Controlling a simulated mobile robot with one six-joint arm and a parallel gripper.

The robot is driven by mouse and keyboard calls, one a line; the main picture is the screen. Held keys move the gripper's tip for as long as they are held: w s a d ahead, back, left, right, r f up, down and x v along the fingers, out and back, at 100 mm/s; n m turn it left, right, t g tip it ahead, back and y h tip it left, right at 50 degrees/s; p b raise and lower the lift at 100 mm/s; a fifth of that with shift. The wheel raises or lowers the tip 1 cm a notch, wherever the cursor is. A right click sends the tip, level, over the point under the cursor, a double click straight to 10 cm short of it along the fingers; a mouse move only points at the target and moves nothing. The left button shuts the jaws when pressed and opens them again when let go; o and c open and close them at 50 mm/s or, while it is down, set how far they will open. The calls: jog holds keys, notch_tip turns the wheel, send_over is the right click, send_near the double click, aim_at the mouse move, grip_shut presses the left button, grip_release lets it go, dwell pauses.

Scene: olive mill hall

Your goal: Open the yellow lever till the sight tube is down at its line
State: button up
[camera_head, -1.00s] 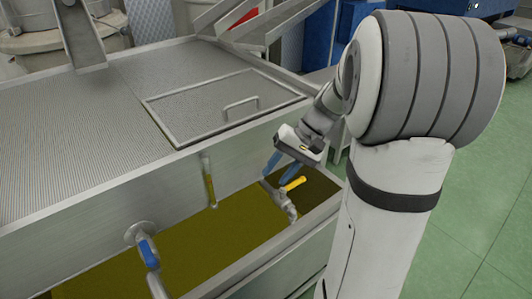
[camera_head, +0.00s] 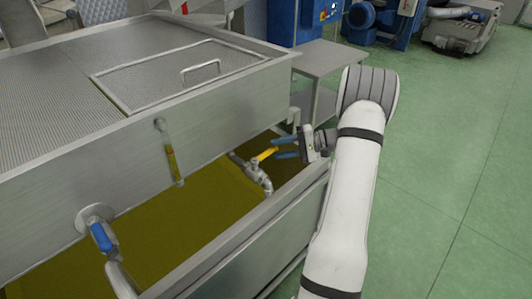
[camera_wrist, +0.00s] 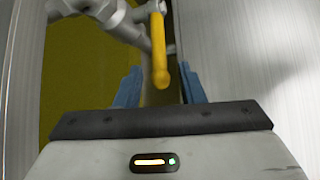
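The yellow lever (camera_head: 265,154) sits on a grey metal valve (camera_head: 256,174) at the tank's right end, above the olive-coloured liquid. The sight tube (camera_head: 171,163) stands on the tank's front wall, left of the valve, with yellowish liquid in much of its length. Its line is too small to make out. My gripper (camera_head: 275,149) is open at the lever's free end, coming from the right. In the wrist view, the yellow lever (camera_wrist: 160,60) reaches between the two blue fingers (camera_wrist: 160,90), with a gap on each side.
A blue-handled valve (camera_head: 102,238) stands on the tank front at lower left. The metal trough wall (camera_head: 262,222) runs under my arm. The tank lid (camera_head: 183,75) has a raised handle. A grey side table (camera_head: 330,60) stands behind. Green floor (camera_head: 455,150) is clear at right.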

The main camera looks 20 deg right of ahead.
aim_at(272, 150)
jog(key=shift+x, duration=2.45)
grip_shut()
